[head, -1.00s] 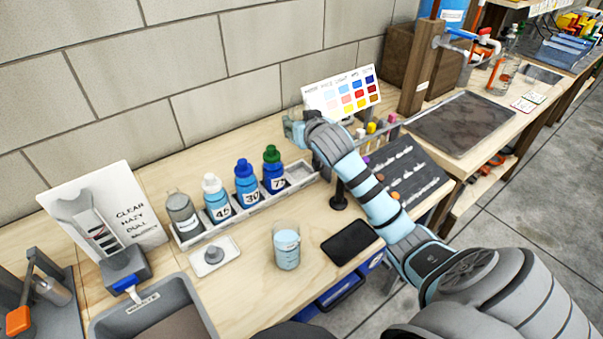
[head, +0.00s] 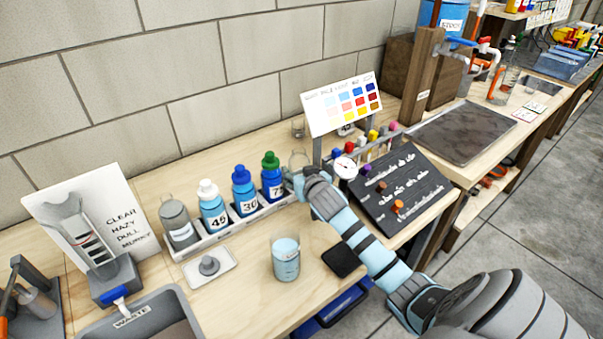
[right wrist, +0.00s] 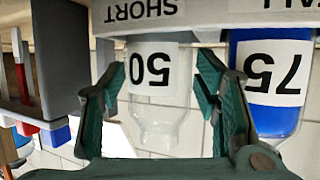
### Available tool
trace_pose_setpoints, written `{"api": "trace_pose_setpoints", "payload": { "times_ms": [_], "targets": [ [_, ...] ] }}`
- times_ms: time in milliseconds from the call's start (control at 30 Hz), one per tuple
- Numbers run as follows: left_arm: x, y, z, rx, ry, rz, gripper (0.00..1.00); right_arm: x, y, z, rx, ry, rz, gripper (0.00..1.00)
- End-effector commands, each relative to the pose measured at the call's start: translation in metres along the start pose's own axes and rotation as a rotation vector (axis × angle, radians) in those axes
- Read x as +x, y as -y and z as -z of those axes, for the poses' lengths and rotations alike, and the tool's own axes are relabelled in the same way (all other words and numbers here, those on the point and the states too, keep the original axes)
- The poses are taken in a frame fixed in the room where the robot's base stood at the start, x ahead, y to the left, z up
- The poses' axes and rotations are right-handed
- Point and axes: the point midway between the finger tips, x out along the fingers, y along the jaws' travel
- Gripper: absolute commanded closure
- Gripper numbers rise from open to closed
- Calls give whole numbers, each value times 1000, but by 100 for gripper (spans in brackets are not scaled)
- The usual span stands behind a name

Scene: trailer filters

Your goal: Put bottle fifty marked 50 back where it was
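Bottle fifty, clear with a white label marked 50, shows upside down in the right wrist view (right wrist: 160,85). It stands in the rack (head: 235,232) at its right end, beside the blue bottle marked 75 (head: 272,178). In the head view bottle fifty (head: 299,160) is partly hidden by my right gripper (head: 303,182). My left gripper is not in view.
Bottles marked 30 (head: 244,193) and 45 (head: 212,207) and a grey one (head: 178,223) share the rack. A beaker (head: 286,258) stands in front. A colour chart (head: 341,103), a small dial (head: 345,167) and a dark sloped board (head: 398,190) stand to the right.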

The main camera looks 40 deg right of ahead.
Motion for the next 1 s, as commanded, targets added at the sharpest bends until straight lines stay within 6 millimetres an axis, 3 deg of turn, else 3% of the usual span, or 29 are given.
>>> {"api": "trace_pose_setpoints", "payload": {
  "times_ms": [367,800,1000],
  "targets": [
    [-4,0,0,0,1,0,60,-9,0,3,0,-1,1,43],
    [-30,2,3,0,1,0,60,-102,0,4,-2,0,0,43],
    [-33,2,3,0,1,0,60,-121,0,3,1,0,0,43]
  ]
}}
